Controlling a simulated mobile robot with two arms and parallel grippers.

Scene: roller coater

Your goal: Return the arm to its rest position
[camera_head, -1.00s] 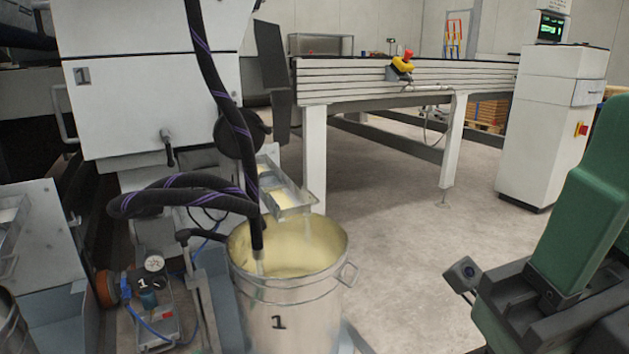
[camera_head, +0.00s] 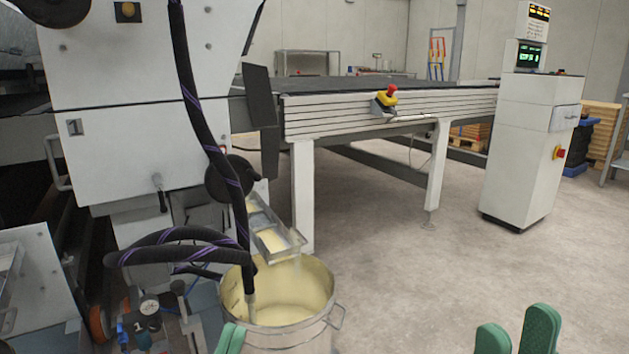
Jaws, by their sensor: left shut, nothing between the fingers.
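The green fingertips of my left gripper (camera_head: 231,338) show at the bottom edge, in front of the lower left side of the metal bucket (camera_head: 330,318). They are shut and hold nothing. The two green fingers of my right gripper (camera_head: 515,332) rise from the bottom edge at the right, over bare floor. A narrow gap shows between them, with nothing in it. The rest of both grippers and the arms are below the picture.
The bucket holds pale yellow liquid, with a black hose (camera_head: 206,120) dipping into it and a trough (camera_head: 272,238) above. The coater (camera_head: 120,100) is at the left, a conveyor (camera_head: 340,118) behind, a control cabinet (camera_head: 530,150) at the right. The middle floor is clear.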

